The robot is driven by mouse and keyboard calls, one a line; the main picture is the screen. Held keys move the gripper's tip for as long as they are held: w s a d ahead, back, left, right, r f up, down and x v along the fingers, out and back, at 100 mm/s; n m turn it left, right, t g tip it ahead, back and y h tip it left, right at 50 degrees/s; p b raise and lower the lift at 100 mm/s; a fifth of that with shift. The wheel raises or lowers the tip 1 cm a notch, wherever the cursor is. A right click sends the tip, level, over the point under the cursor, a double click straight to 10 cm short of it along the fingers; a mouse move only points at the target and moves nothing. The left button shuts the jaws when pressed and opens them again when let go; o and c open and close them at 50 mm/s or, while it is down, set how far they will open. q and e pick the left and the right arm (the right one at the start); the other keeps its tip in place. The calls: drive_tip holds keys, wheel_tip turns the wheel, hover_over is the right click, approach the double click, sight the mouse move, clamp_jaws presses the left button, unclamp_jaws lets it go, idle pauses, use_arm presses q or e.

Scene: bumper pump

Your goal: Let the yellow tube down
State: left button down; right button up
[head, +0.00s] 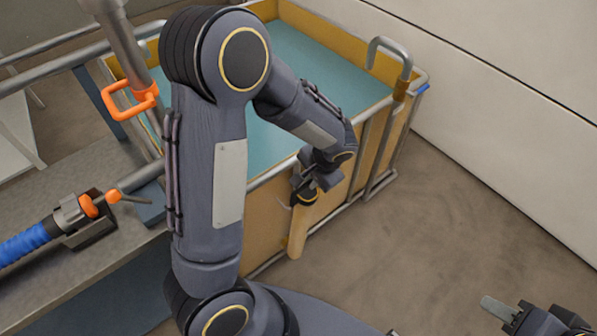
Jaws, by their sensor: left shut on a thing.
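My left gripper (309,180) is at the near right side of the yellow-walled tank. It is shut on the dark upper end of the yellow tube (297,235). The tube hangs below the gripper, nearly upright, in front of the tank's yellow outer wall. I cannot tell whether its lower end touches the floor. My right gripper (515,312) is at the bottom right corner, partly cut off by the frame. One flat grey finger shows, so its opening is unclear.
The tank (385,135) has a teal inside, metal rails and a bent pipe (390,50). At left, a bench (65,155) carries a blue hose (22,245), a clamp and orange handles (128,100). Bare floor (440,230) lies right of the tank, before a pale wall.

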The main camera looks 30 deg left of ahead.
use_arm(q)
drive_tip(key=s+d+f+b, duration=0.2)
drive_tip(key=s+d+b, duration=0.1)
drive_tip(key=d, duration=0.5)
drive_tip(key=s+d+f+y+b, duration=0.1)
drive_tip(key=s+d+f+b, duration=0.1)
drive_tip(key=d, duration=0.6)
drive_tip(key=shift+s+d+f+t+y+b, duration=0.3)
drive_tip(key=shift+s+f+t+b, duration=0.1)
drive_tip(key=shift+s+b, duration=0.55)
drive_tip(key=shift+w, duration=0.1)
drive_tip(key=c, duration=1.5)
unclamp_jaws()
drive_tip(key=shift+a, duration=0.1)
drive_tip(key=shift+o, duration=0.2)
drive_tip(key=p+v, duration=0.1)
drive_tip(key=v, duration=0.7)
drive_tip(key=shift+f, duration=0.1)
